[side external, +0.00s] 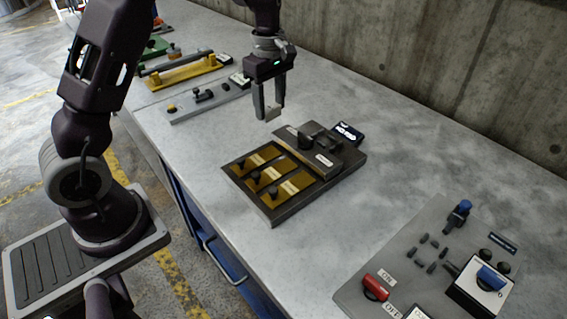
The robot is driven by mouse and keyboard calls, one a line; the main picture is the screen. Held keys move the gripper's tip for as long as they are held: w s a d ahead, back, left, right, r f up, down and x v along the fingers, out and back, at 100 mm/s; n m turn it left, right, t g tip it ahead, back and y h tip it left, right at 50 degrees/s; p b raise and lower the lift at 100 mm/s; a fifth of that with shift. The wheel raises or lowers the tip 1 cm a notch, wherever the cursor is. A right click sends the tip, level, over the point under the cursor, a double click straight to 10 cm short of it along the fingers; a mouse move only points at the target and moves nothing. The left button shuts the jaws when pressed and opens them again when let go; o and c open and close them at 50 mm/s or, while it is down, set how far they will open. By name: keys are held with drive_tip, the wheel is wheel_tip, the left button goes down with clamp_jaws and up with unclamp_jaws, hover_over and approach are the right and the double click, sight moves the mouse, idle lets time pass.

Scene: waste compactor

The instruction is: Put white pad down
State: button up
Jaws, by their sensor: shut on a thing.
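My gripper (270,110) points down above the grey table, behind and left of the dark compactor unit (268,215). Its fingers are shut on a small pale piece, which I take to be the white pad (273,113). The pad shows as a light grey sliver between the fingertips, mostly hidden by them. It appears held clear of the table, though the exact height is hard to judge. The unit has several yellow-brown plates (256,163) with dark knobs in its front part, and a raised dark block (322,148) at its back.
A small black display (347,133) stands behind the unit. A grey panel (350,285) with a red switch and blue-handled parts lies at front right. Another grey panel (205,98) and a yellow fixture (180,72) lie at back left. The table (400,165) is clear between the unit and wall.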

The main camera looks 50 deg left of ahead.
drive_tip(key=s+d+r+m, duration=0.1)
drive_tip(key=d+m, duration=0.3)
drive_tip(key=m, duration=0.5)
drive_tip(key=s+d+m, duration=0.2)
drive_tip(key=d+m, duration=0.2)
drive_tip(key=m, duration=0.6)
drive_tip(key=w+d+r+n, duration=0.1)
drive_tip(key=w+n, duration=0.6)
drive_tip(key=n, duration=1.1)
drive_tip(key=w+r+n, duration=0.1)
drive_tip(key=w+n, duration=0.6)
drive_tip(key=n, duration=1)
drive_tip(key=shift+n, duration=0.4)
drive_tip(key=f, duration=1)
drive_tip(key=shift+w, duration=0.25)
drive_tip(key=shift+f, duration=0.25)
drive_tip(key=shift+f, duration=0.3)
